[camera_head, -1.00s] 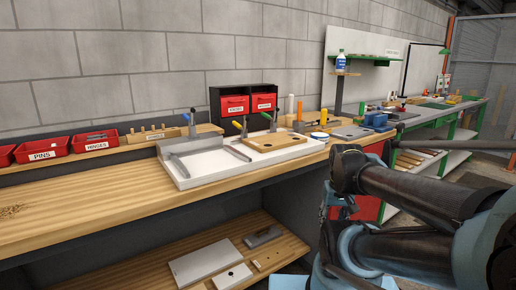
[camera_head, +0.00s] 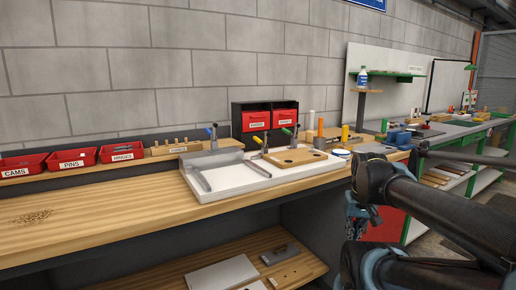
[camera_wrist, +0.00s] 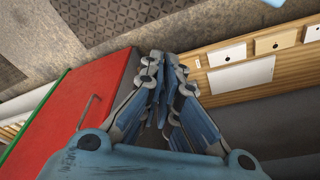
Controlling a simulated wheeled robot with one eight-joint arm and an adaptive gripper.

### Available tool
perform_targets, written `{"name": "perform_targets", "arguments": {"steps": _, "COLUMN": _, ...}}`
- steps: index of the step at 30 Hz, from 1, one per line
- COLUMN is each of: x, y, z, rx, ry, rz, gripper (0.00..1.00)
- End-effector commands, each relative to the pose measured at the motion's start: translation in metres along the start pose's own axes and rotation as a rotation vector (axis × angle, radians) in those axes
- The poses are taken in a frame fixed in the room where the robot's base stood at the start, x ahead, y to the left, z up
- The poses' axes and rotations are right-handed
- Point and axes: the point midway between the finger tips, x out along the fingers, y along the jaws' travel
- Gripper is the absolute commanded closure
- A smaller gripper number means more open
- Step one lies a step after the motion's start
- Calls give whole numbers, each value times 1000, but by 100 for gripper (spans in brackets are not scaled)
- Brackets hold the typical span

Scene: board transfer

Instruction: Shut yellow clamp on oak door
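The oak door (camera_head: 299,158) is a light wooden board with two dark round holes. It lies flat at the right part of a white fixture board (camera_head: 240,178) on the workbench. A clamp with a small yellowish handle (camera_head: 257,140) stands behind the door's left end; its lever looks raised and tilted. A green-handled clamp (camera_head: 287,132) stands behind the door, and a blue-handled clamp (camera_head: 210,132) is farther left. My gripper (camera_wrist: 165,58) is well away from the clamps, pointing down beside the bench front. Its fingertips are together, with nothing seen between them.
Red bins (camera_head: 72,161) line the bench back at left. A dark rack with red drawers (camera_head: 256,121) stands behind the fixture. Orange (camera_head: 320,128) and yellow (camera_head: 345,133) cylinders stand right of the door. A red cabinet (camera_wrist: 85,95) is close to my gripper.

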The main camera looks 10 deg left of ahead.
Motion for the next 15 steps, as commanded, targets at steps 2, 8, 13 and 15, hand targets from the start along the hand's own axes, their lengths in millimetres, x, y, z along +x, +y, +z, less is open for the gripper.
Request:
{"name": "perform_targets", "arguments": {"steps": 2, "x": -21, "y": -6, "z": -27, "rx": -33, "ry": 14, "rz": -10, "gripper": 100}}
{"name": "perform_targets", "arguments": {"steps": 8, "x": -78, "y": -32, "z": -104, "rx": -129, "ry": 61, "rz": -41, "gripper": 100}}
{"name": "perform_targets", "arguments": {"steps": 13, "x": -122, "y": -61, "z": -169, "rx": -210, "ry": 101, "rz": -67, "gripper": 100}}
{"name": "perform_targets", "arguments": {"steps": 15, "x": -138, "y": -75, "z": -195, "rx": -243, "ry": 117, "rz": -79, "gripper": 100}}
